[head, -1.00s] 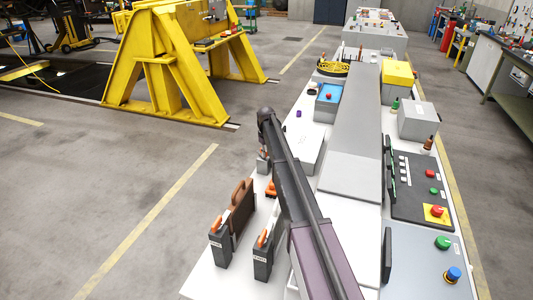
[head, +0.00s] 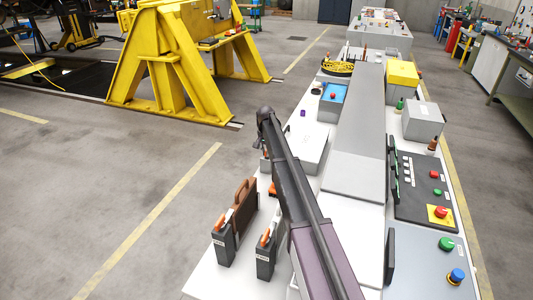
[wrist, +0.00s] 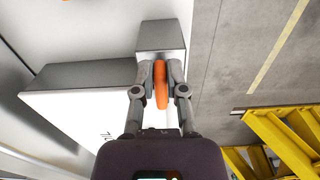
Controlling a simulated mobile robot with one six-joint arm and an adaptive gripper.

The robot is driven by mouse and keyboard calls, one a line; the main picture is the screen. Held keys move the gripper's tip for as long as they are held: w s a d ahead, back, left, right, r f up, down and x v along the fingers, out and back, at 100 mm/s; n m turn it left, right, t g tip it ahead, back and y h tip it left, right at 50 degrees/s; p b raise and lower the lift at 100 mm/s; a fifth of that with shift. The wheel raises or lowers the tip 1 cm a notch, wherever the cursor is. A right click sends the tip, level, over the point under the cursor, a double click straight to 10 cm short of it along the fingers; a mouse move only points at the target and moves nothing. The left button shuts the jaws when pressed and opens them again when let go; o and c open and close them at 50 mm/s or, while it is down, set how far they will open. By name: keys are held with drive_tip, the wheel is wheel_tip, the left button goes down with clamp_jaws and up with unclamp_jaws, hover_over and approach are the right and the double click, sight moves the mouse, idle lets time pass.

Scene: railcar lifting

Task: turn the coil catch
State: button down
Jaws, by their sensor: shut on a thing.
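In the wrist view an orange lever-like catch (wrist: 161,92) stands out from a dark grey block (wrist: 162,38). My gripper (wrist: 160,66) is shut on this catch, with one finger on each side of it. The catch points nearly straight up and down in that picture. Its far end reaches down between the fingers, close to the gripper's body. In the head view my arm reaches forward over the left edge of the white bench, and its end hides most of the block and the catch.
A pale box (wrist: 75,110) lies left of the fingers. On the bench, two dark blocks with orange levers (head: 223,243) (head: 265,252) and a brown case (head: 243,208) stand near my arm. A yellow stand (head: 175,75) is across the clear floor.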

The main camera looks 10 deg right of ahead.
drive_tip(key=shift+a+m, duration=0.2)
drive_tip(key=shift+m, duration=1)
drive_tip(key=c, duration=0.7)
unclamp_jaws()
drive_tip(key=shift+w, duration=0.1)
